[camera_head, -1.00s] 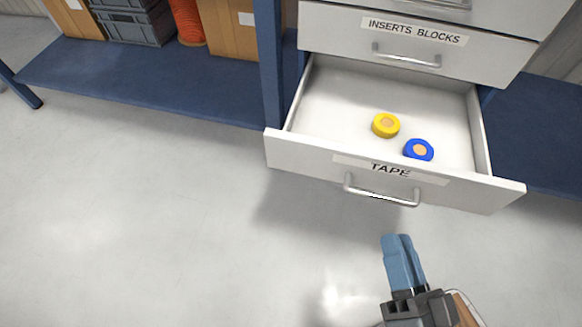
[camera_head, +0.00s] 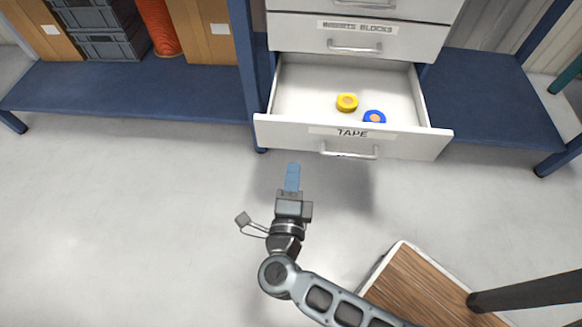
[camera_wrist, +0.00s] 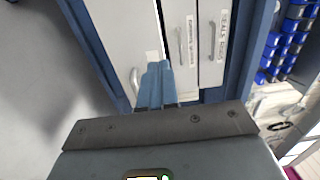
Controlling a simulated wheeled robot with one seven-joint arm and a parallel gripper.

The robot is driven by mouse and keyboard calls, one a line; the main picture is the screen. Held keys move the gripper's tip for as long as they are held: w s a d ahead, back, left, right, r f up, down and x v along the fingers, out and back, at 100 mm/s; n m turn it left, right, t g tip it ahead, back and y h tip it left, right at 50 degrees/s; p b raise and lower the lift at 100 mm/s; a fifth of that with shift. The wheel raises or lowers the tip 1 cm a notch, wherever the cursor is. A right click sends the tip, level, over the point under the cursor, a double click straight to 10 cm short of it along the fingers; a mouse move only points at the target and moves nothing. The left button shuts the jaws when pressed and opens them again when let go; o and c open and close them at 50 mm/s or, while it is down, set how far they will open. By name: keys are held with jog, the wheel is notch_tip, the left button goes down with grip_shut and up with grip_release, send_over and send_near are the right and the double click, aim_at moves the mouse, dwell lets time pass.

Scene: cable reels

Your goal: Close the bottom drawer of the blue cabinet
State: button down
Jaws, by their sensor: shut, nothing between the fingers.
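The bottom drawer (camera_head: 280,134), labelled TAPE, is pulled out of the cabinet (camera_head: 245,70) with blue posts. Its front has a metal bar handle (camera_head: 349,154). A yellow tape roll (camera_head: 347,102) and a blue tape roll (camera_head: 374,117) lie inside it. My gripper (camera_head: 292,168) is shut and empty, its blue fingers in front of the drawer front, below and left of the handle in the head view. In the wrist view the fingers (camera_wrist: 156,75) overlap the edge of the drawer front (camera_wrist: 125,35); whether they touch it, I cannot tell.
The drawer above (camera_head: 300,35), labelled INSERTS BLOCKS, is shut. A blue shelf (camera_head: 120,92) holds grey crates (camera_head: 95,45), an orange reel (camera_head: 158,25) and cardboard boxes (camera_head: 208,30). A wooden-topped piece (camera_head: 420,285) is at lower right. The floor at left is clear.

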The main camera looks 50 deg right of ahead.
aim_at(299, 123)
jog(key=b+x, duration=0.2)
jog(key=x, duration=0.9)
jog(key=shift+w+d, duration=0.25)
jog(key=shift+d, duration=0.1)
jog(key=b+x, duration=0.1)
jog(key=x, duration=2.2)
jog(key=shift+a, duration=0.1)
